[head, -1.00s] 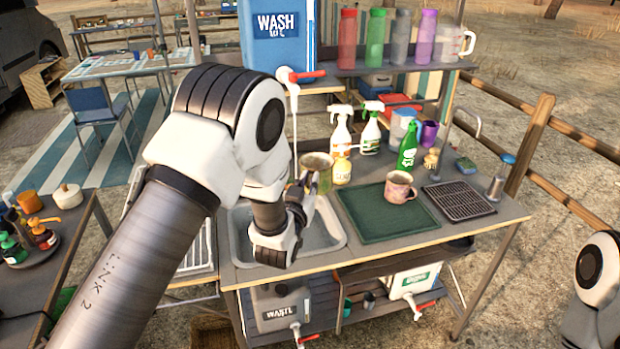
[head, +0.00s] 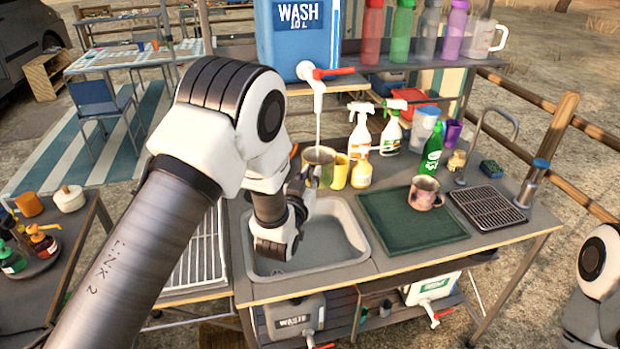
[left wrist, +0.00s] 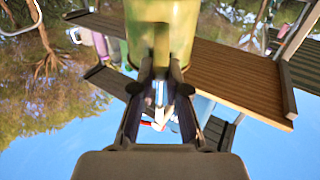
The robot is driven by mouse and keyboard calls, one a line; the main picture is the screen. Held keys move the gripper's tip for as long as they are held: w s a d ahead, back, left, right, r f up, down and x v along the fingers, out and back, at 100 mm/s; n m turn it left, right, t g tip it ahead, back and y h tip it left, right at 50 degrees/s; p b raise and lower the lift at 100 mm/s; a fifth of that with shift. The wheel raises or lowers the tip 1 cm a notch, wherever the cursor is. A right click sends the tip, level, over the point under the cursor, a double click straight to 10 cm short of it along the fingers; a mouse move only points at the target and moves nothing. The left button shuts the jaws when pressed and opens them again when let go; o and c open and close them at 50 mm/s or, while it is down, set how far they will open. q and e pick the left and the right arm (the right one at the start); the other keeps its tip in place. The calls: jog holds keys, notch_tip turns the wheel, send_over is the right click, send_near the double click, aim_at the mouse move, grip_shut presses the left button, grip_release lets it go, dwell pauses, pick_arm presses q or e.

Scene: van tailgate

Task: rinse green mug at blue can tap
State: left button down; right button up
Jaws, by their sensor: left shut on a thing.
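The green mug (head: 319,158) is held over the sink (head: 350,245), its mouth under the tap (head: 316,76) of the blue can (head: 290,45). The tap has a red lever, and a thin pale stream (head: 318,125) runs down from it to the mug's mouth. My left gripper (head: 300,182) is shut on the mug, partly hidden by my own wrist. In the left wrist view the green mug (left wrist: 160,32) stands between my fingers (left wrist: 160,85). The mug's inside is mostly hidden. My right gripper is out of view; only part of that arm shows at the right edge.
Spray bottles (head: 360,135), a yellow cup (head: 341,170) and a soap bottle stand close behind the mug. A pink mug (head: 425,192) sits on the green mat (head: 400,225) to the right. A drain rack (head: 488,205) lies beyond it. Coloured bottles line the shelf above.

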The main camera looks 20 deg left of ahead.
pick_arm(q)
jog(key=shift+w+a+f, duration=0.1)
jog(key=shift+w+a, duration=0.1)
jog(key=shift+w, duration=0.1)
jog(key=shift+d, duration=0.15)
jog(key=shift+s, duration=0.1)
jog(key=shift+w+d, duration=0.2)
jog(key=shift+w, duration=0.15)
jog(key=shift+w+d, duration=0.2)
jog(key=shift+s+a, duration=0.1)
jog(key=shift+a, duration=0.05)
jog(key=shift+s+a+b, duration=0.3)
jog(key=shift+s+b, duration=0.05)
jog(key=shift+s, duration=0.05)
